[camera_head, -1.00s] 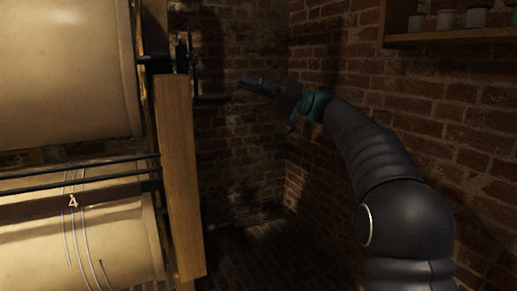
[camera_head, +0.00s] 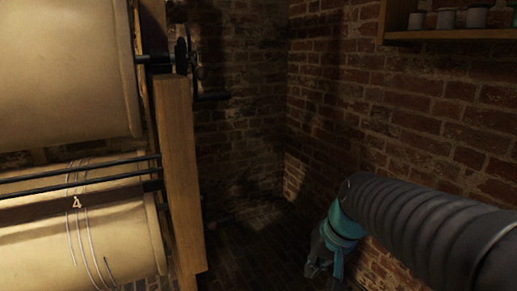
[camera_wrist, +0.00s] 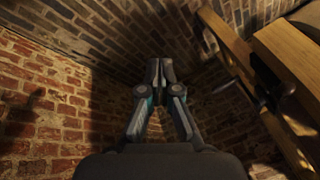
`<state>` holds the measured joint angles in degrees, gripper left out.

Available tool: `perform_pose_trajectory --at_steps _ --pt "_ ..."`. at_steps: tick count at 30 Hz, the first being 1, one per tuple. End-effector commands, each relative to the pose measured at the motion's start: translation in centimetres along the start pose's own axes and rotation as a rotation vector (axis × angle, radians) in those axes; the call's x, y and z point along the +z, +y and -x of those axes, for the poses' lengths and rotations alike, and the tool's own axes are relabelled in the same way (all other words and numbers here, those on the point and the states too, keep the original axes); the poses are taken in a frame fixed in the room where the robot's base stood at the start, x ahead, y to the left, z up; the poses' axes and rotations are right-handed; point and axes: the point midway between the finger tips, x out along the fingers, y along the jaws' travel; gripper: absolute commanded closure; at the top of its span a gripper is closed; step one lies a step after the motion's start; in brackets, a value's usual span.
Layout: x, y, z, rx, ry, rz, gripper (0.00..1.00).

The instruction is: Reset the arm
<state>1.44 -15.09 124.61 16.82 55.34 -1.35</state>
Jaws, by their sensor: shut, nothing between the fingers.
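My gripper (camera_head: 318,262) hangs low at the lower middle right of the head view, at the end of my dark ribbed arm, and points down. In the wrist view my gripper (camera_wrist: 159,70) shows in the middle with its two fingertips together and nothing between them. It touches nothing that I can see. Brick surfaces lie beyond it.
On the left stands a wooden frame (camera_head: 178,170) with large cream rollers (camera_head: 65,70) and a dark crank (camera_head: 187,60) at its side. A wall shelf (camera_head: 440,37) with several jars (camera_head: 477,16) is at the upper right. Open floor (camera_head: 250,245) lies between frame and brick wall (camera_head: 400,110).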

Motion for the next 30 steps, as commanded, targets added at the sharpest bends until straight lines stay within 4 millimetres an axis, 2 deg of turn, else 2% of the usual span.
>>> perform_pose_trajectory --at_steps 1,6,9,12,20,30 --pt "1.6 1.0 0.8 0.042 0.017 0.023 1.0" --pt "6.5 4.2 2.1 0.171 0.069 0.113 1.0" --pt "8.9 5.4 3.0 0.217 0.094 0.157 1.0" --pt "10.7 5.8 3.9 0.23 0.126 0.177 1.0" --pt "11.4 5.0 6.7 0.217 0.217 0.193 1.0" --pt "11.3 4.8 6.9 0.215 0.22 0.194 1.0"
